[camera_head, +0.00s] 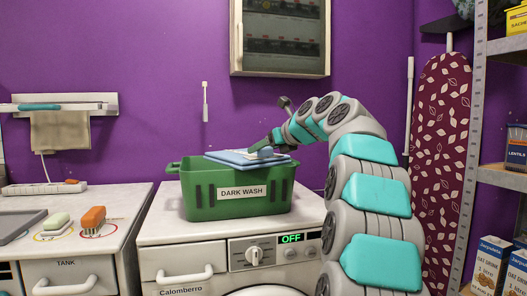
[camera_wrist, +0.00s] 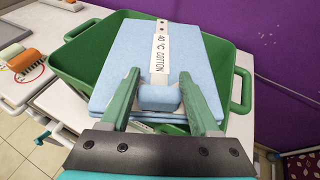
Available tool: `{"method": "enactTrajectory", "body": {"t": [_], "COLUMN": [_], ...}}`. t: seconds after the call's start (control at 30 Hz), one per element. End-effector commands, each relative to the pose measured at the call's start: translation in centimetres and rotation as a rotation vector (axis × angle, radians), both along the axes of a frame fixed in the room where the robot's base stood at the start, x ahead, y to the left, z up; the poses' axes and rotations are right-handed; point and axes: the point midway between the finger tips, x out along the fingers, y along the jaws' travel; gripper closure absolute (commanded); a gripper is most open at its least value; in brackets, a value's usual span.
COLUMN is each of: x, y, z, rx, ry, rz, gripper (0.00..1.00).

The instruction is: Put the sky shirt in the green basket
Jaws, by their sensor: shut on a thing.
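The sky shirt (camera_wrist: 135,55) is a folded light-blue stack with a white band reading "40°C COTTON". It also shows in the head view (camera_head: 245,157), at the rim of the green basket. The green basket (camera_head: 203,205) is labelled "DARK WASH" and stands on the white washing machine. Its rim shows around the shirt in the wrist view (camera_wrist: 238,92). My gripper (camera_wrist: 158,95) is shut on the near edge of the shirt, its green fingers at either side of a blue bulge. Whether the shirt touches the basket is unclear, and the basket's floor is mostly hidden.
The washing machine (camera_head: 190,258) has a dial and a display reading "OFF". A panel box (camera_head: 281,38) hangs on the purple wall. Shelves and an ironing board (camera_head: 440,150) stand right.

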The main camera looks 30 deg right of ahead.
Motion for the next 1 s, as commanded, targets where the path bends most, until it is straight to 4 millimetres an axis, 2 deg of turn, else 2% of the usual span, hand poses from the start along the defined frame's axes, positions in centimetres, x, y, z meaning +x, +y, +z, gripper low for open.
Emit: {"method": "enactTrajectory", "body": {"t": [0.3,0.33,0.57,0.6,1.0], "x": [0.01,0.01,0.03,0.02,0.04], "y": [-0.02,-0.05,-0.07,-0.08,-0.08], "z": [-0.07,-0.17,-0.19,-0.18,-0.05], "rx": [0.002,0.002,0.001,0.001,-0.001], "ry": [-0.001,-0.001,-0.001,-0.001,0.000], "rz": [-0.001,-0.002,-0.001,-0.001,-0.002], "gripper": [1.00,0.37,0.11,0.08,0.08]}}
